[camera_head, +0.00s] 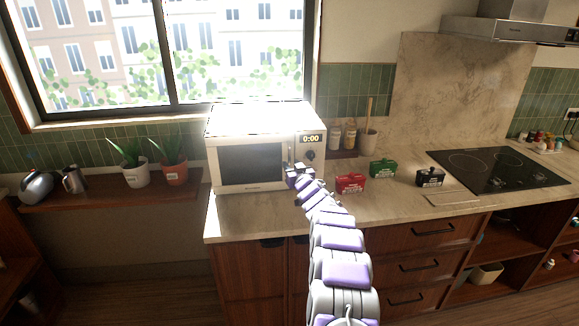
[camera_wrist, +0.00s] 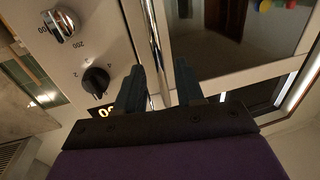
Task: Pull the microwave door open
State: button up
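The white microwave (camera_head: 262,118) stands on the counter below the window. Its dark-windowed door (camera_head: 250,166) looks shut, and its display reads 0:00. My gripper (camera_head: 296,170) is at the right side of the door, beside the control panel, and hides part of the handle. In the wrist view, the shiny bar handle (camera_wrist: 151,28) runs between the two dark fingers of my gripper (camera_wrist: 159,66). The fingers are apart, with a gap visible on the right side of the bar. The door glass (camera_wrist: 235,35) is to the right, and the black knob (camera_wrist: 95,80) is to the left.
Red (camera_head: 350,183), green (camera_head: 382,168) and black (camera_head: 430,177) boxes stand on the counter right of the microwave. A cooktop (camera_head: 496,168) is farther right. Two potted plants (camera_head: 136,172) stand on the shelf to the left. The counter strip before the microwave is clear.

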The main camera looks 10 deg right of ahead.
jog(key=shift+w+a, duration=0.35)
jog(key=shift+w, duration=0.4)
jog(key=shift+c, duration=0.2)
jog(key=shift+d, duration=0.2)
grip_shut()
